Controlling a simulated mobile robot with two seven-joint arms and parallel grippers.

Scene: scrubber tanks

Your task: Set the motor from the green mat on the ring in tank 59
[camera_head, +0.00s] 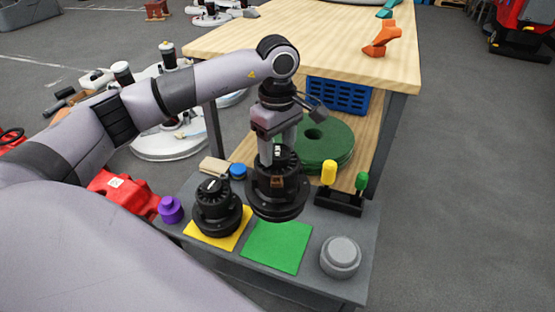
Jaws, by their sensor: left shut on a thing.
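My left gripper (278,152) points down and is shut on the top of a black motor (277,198). The motor hangs upright with its wide flange at the bottom, just above and behind the green mat (277,249). The mat shows bare. White round tank units (172,148) stand on the floor at the left, partly hidden behind my left arm. I cannot read a number 59 or make out the ring on any of them. My right gripper is not in view.
A second black motor (216,208) stands on the yellow mat (226,242). A grey round cap (340,257), a purple knob (171,209) and a holder with yellow (328,172) and green handles share the grey bench (218,264). The wooden table (325,40) stands behind.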

